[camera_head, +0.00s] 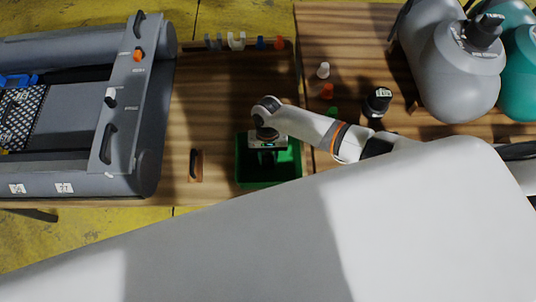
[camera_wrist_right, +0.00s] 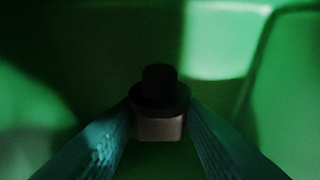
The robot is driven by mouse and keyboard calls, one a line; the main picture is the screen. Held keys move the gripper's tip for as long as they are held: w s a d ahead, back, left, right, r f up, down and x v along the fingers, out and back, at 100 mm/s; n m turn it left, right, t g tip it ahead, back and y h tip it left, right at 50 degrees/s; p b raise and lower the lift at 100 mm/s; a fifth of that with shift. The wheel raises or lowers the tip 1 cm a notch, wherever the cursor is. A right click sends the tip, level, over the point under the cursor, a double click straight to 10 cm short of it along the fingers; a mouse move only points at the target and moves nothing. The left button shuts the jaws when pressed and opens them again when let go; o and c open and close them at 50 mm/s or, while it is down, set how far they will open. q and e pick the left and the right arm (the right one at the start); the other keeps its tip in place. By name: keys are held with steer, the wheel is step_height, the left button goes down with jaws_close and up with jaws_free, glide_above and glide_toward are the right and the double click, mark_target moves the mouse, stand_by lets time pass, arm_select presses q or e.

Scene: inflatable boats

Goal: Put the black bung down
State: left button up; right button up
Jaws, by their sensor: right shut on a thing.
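My right gripper (camera_head: 267,157) is down inside the green bin (camera_head: 241,180) on the wooden table. In the right wrist view, its two textured fingers (camera_wrist_right: 158,122) are closed on the black bung (camera_wrist_right: 158,88). The bung has a narrow round top and a wider flange, and a paler block shows just below the flange between the fingers. Green bin walls surround it. Whether the bung touches the bin floor, I cannot tell. In the head view the bung is hidden by the gripper. My left gripper is not in view.
A grey inflatable boat (camera_head: 130,130) lies at the left. White (camera_head: 323,70), orange (camera_head: 327,90) and green (camera_head: 333,112) small pieces and a black bottle (camera_head: 378,102) stand right of the bin. The table left of the bin is mostly clear.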

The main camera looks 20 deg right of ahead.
steer(key=o, duration=1)
steer(key=shift+r, duration=0.1)
steer(key=shift+r, duration=0.25)
steer(key=a+v, duration=0.1)
steer(key=v, duration=1.1)
steer(key=shift+d+r+p, duration=0.3)
steer(key=shift+d+p, duration=0.15)
steer(key=shift+d, duration=0.1)
